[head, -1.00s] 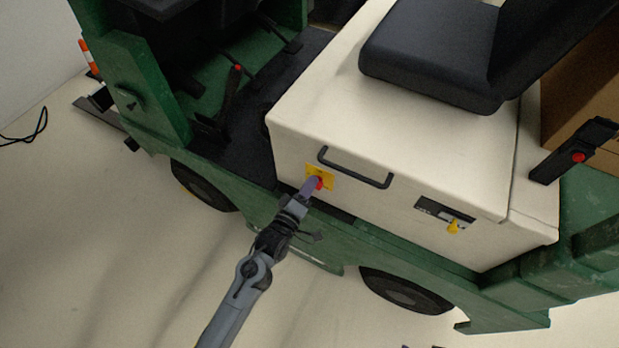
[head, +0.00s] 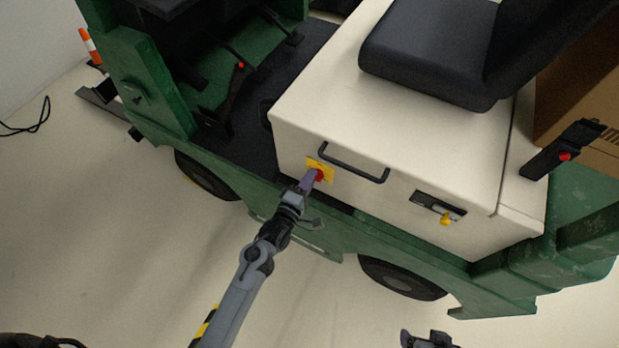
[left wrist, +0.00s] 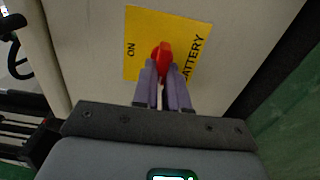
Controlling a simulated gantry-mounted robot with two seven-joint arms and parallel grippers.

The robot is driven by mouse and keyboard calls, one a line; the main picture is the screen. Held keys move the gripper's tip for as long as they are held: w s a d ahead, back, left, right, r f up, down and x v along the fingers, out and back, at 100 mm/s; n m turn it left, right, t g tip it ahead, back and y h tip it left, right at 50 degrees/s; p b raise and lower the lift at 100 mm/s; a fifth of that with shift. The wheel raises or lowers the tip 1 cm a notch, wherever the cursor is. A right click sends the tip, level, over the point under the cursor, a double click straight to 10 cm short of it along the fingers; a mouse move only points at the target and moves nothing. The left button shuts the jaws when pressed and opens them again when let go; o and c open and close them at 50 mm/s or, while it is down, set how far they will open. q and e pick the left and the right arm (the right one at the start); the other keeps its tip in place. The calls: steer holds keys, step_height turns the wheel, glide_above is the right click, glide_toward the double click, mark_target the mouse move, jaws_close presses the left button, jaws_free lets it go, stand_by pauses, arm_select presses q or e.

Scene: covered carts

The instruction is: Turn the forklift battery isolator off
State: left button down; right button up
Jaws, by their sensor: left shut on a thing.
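The battery isolator is a red handle (head: 319,175) on a yellow plate (head: 327,165), fixed to the side of the forklift's cream battery cover (head: 400,150). My left gripper (head: 312,181) reaches it from below and is shut on the handle. In the left wrist view the two purple fingers (left wrist: 162,82) are on either side of the lower part of the red handle (left wrist: 163,52). The yellow label (left wrist: 150,22) reads "ON" at left and "BATTERY" at right; the fingers hide part of it. Part of my right gripper (head: 428,341) shows at the bottom edge, cut off.
A black grab handle (head: 353,163) is just right of the isolator plate. A dark panel with a yellow knob (head: 446,218) is further right on the cover. The green chassis (head: 375,244) and a wheel (head: 403,277) are below. The floor at left is mostly clear.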

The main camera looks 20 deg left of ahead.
arm_select(q)
steer(key=c, duration=1.2)
jaws_free()
steer(key=shift+o, duration=0.2)
steer(key=s+a+p, duration=0.1)
steer(key=s+p, duration=0.1)
steer(key=s, duration=0.8)
steer(key=shift+s, duration=0.4)
